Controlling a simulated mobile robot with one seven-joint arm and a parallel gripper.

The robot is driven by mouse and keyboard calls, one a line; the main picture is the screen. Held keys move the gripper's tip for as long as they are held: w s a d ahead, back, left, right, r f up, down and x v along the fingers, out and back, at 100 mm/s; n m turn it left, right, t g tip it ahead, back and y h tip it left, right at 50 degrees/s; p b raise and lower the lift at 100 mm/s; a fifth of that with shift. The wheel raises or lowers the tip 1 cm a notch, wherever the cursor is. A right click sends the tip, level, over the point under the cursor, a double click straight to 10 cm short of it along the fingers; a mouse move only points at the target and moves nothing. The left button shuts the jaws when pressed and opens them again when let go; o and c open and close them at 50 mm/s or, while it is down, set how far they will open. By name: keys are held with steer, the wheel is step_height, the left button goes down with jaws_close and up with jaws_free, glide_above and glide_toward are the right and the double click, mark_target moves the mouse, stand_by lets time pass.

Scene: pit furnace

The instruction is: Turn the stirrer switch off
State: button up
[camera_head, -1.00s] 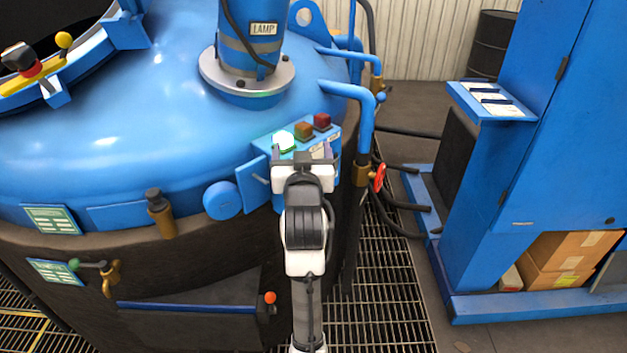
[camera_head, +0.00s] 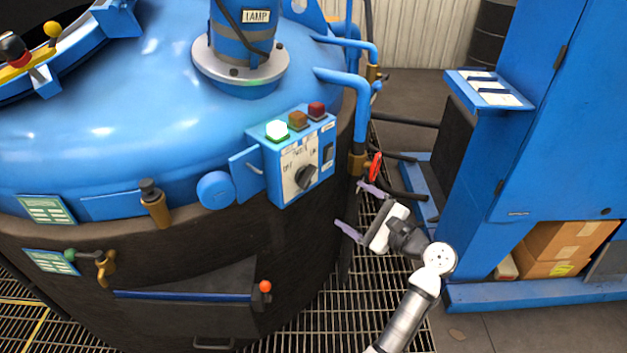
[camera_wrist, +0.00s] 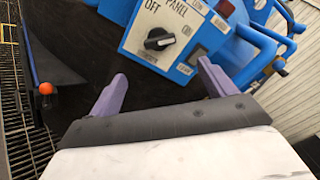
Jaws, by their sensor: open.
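A blue control box (camera_head: 275,165) on the furnace side carries a pale panel with a black rotary knob (camera_head: 305,176) and a dark rocker-like switch (camera_head: 328,152) to its right. In the wrist view the knob (camera_wrist: 159,39) sits beside the word OFF, under a label ending in PANEL; the dark switch (camera_wrist: 197,56) is to its right. I cannot read which one is the stirrer switch, nor the dark switch's position. My gripper (camera_head: 350,204) is open and empty, right of and below the box, apart from it. Its purple fingers (camera_wrist: 162,70) point toward the panel.
On the box top, a green lamp (camera_head: 277,130) is lit; an amber lamp (camera_head: 298,120) and a red lamp (camera_head: 317,110) look unlit. Blue pipes and a red valve wheel (camera_head: 375,166) are near my gripper. A blue cabinet (camera_head: 560,120) stands right; grating lies below.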

mark_target(312, 180)
steer(key=p+x, duration=0.3)
steer(key=x, duration=1)
steer(key=shift+w+a, duration=0.2)
steer(key=shift+a, duration=0.1)
steer(key=shift+c, duration=0.3)
steer(key=c, duration=0.9)
